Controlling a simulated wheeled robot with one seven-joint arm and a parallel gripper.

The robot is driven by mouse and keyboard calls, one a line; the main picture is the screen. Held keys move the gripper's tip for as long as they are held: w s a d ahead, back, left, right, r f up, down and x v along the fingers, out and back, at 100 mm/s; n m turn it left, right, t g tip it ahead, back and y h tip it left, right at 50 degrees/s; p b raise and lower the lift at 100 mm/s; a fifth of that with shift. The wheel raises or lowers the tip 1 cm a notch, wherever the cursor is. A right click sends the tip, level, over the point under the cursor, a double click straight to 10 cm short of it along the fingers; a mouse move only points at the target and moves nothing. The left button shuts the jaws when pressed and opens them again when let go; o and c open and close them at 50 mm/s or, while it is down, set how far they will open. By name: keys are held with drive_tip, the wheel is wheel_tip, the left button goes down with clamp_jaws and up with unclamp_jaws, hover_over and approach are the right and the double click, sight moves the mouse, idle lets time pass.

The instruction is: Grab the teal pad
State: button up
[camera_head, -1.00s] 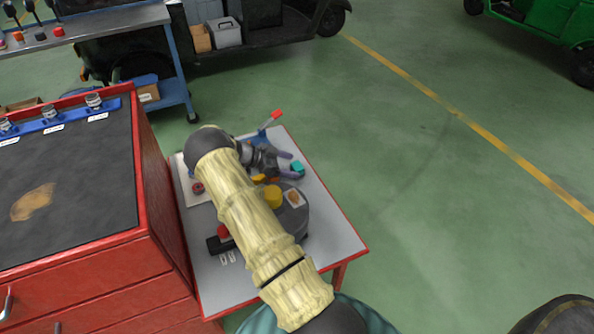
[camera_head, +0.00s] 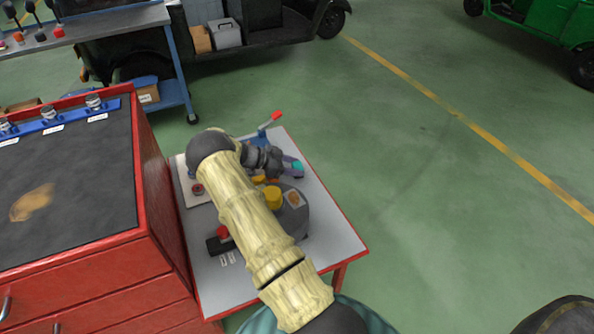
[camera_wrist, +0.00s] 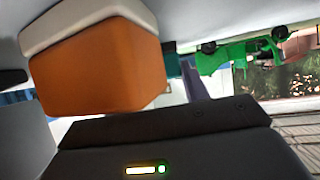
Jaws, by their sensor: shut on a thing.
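The teal pad (camera_head: 298,166) is a small block near the right edge of the small table. My gripper (camera_head: 293,166) is shut on it, with the purple fingers at its sides. In the wrist view a sliver of the teal pad (camera_wrist: 173,64) shows beside a purple finger, and the rest is hidden. I cannot tell whether the pad is clear of the surface under it.
The red-edged grey table (camera_head: 335,240) carries a dark round unit with a yellow knob (camera_head: 273,197). A blue post with a red tip (camera_head: 276,116) stands behind my gripper. A large orange block (camera_wrist: 100,70) fills the wrist view's left.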

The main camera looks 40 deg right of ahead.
sight(293, 167)
idle(0.3)
wheel_tip(293, 167, up, 10)
drive_tip(key=p, duration=0.2)
idle(0.3)
